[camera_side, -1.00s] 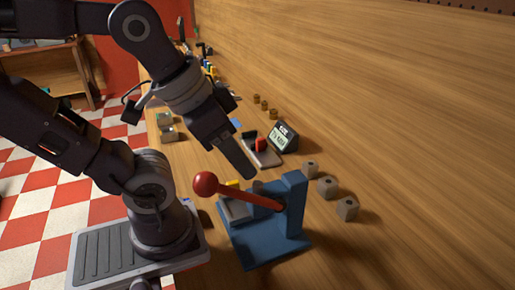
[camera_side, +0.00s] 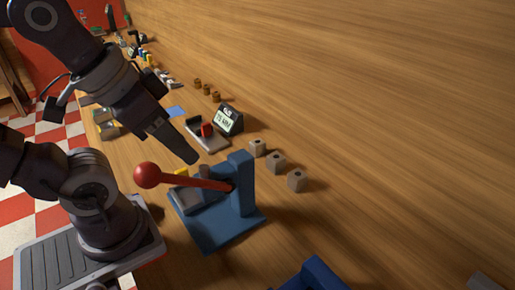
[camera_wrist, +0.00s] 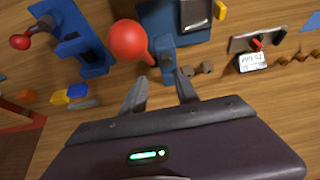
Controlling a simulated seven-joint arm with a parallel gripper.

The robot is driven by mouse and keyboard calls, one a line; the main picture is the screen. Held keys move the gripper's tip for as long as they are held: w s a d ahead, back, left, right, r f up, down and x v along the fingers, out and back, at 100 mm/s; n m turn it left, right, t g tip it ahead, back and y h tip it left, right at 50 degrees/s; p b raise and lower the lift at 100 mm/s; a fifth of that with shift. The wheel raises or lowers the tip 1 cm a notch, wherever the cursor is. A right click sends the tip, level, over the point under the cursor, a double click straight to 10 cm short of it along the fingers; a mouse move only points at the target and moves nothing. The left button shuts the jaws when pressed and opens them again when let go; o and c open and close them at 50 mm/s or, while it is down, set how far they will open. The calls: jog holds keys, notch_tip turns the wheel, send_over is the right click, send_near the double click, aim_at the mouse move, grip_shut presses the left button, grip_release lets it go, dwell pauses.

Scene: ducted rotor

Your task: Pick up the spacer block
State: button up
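Several small grey-tan cubes with a dark hole in top stand in a row right of the blue lever press in the side view, one of them a cube (camera_side: 276,162); two small cubes show in the wrist view (camera_wrist: 207,68). I cannot tell which piece is the spacer block; a flat grey piece (camera_wrist: 85,104) also lies at left in the wrist view. My gripper (camera_wrist: 161,78) is open, with nothing seen between its fingers. In the side view my gripper (camera_side: 192,158) hangs above and behind the press, left of the cubes and apart from them.
The blue press (camera_side: 243,185) has a red-knobbed lever (camera_side: 147,175) sticking out left. Another blue device (camera_side: 315,275) stands at the bottom edge. A digital display (camera_side: 229,120) stands behind the press. Orange, yellow and blue pieces (camera_wrist: 77,90) lie left. Bare wood lies right of the cubes.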

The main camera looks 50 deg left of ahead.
jog(key=o, duration=0.6)
jog(key=shift+c, duration=0.2)
jog(key=m+g, duration=0.6)
jog(key=m, duration=1.2)
send_over(258, 142)
notch_tip(258, 142, down, 17)
jog(key=shift+w+f, duration=0.1)
jog(key=shift+w, duration=0.05)
notch_tip(258, 142, down, 7)
jog(key=shift+a+r, duration=0.15)
